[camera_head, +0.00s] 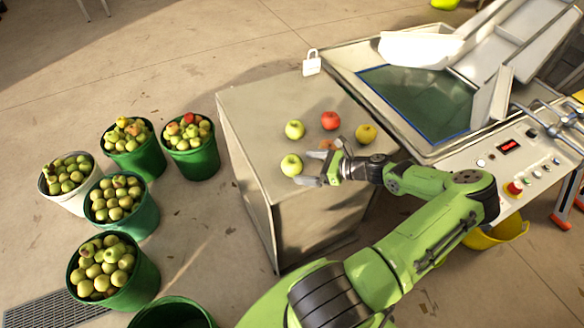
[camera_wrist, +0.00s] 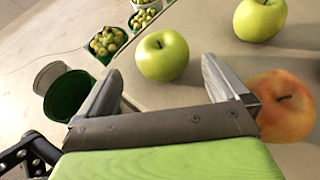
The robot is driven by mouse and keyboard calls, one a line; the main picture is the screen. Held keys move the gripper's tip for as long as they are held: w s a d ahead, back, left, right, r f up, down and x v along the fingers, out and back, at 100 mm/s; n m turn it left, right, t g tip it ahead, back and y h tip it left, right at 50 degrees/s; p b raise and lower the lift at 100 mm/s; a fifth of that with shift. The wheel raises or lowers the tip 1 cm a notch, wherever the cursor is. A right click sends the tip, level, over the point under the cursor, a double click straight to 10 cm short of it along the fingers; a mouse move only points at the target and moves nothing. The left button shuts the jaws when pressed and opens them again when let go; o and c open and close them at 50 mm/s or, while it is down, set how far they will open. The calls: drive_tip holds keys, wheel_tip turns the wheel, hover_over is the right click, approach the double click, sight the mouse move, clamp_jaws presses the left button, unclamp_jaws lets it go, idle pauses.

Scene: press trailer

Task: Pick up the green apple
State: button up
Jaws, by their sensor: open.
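A green apple (camera_head: 291,165) sits on the near left part of the grey box top. My gripper (camera_head: 311,168) is open and empty, with its fingers pointing left at this apple. In the wrist view this apple (camera_wrist: 162,56) is just past the fingertips (camera_wrist: 161,70), between their lines, not enclosed. A second green apple (camera_head: 295,129) sits farther back; it also shows at the top right of the wrist view (camera_wrist: 259,18).
A red apple (camera_head: 330,120) and a yellow apple (camera_head: 366,133) are on the box top (camera_head: 262,100). In the wrist view a red-yellow apple (camera_wrist: 290,105) is close beside the right finger. Green buckets of apples (camera_head: 133,273) stand left; a machine with a basin (camera_head: 420,100) stands right.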

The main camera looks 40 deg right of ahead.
sight(287, 165)
drive_tip(key=b+x, duration=0.1)
drive_tip(key=x, duration=0.7)
drive_tip(key=shift+d, duration=0.15)
drive_tip(key=shift+r, duration=0.1)
drive_tip(key=c, duration=1.1)
